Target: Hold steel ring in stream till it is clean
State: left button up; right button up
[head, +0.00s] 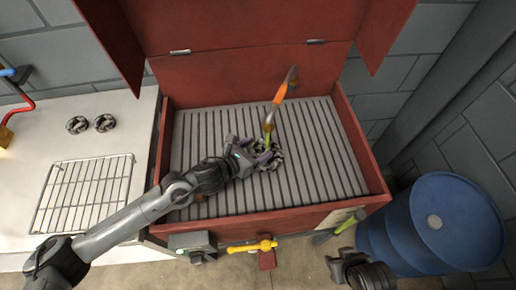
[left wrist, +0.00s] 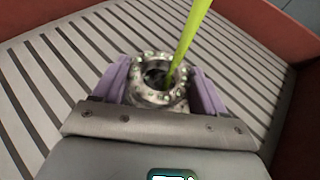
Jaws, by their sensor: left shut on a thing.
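My left gripper (head: 262,158) is shut on a steel ring (head: 272,162) above the slatted floor of the red wash cabinet. In the left wrist view, the ring (left wrist: 148,93) sits between the two purple fingers. It is grey, with a pale speckled rim and a dark hole. A yellow-green stream (left wrist: 191,42) comes down onto the right part of the ring; it also shows in the head view (head: 267,138). Above it hangs an orange-and-brown nozzle (head: 280,92). My right gripper (head: 357,270) is at the bottom edge, outside the cabinet; its jaws are unclear.
The red cabinet wall (head: 290,221) surrounds the slatted grate (head: 325,150). A yellow valve handle (head: 252,246) is on the front. Two more dark rings (head: 77,125) (head: 104,122) and a wire rack (head: 82,195) are on the left bench. A blue barrel (head: 432,222) stands right.

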pick_arm(q)
jog(key=shift+d+r, duration=0.1)
jog(key=shift+d, duration=0.05)
jog(key=shift+s+d, duration=0.2)
jog(key=shift+d, duration=0.2)
jog(key=shift+w+a, duration=0.1)
jog(key=shift+a, duration=0.1)
jog(key=shift+w+a+b, duration=0.2)
jog(key=shift+a+b, duration=0.1)
jog(key=shift+a, duration=0.1)
jog(key=shift+s+d, duration=0.1)
jog(key=shift+d, duration=0.1)
jog(key=shift+s+d, duration=0.2)
jog(key=shift+d, duration=0.2)
jog(key=shift+w+a, duration=0.1)
jog(key=shift+a, duration=0.1)
jog(key=shift+w+a+b, duration=0.15)
jog(key=shift+a+b, duration=0.2)
jog(key=shift+a, duration=0.05)
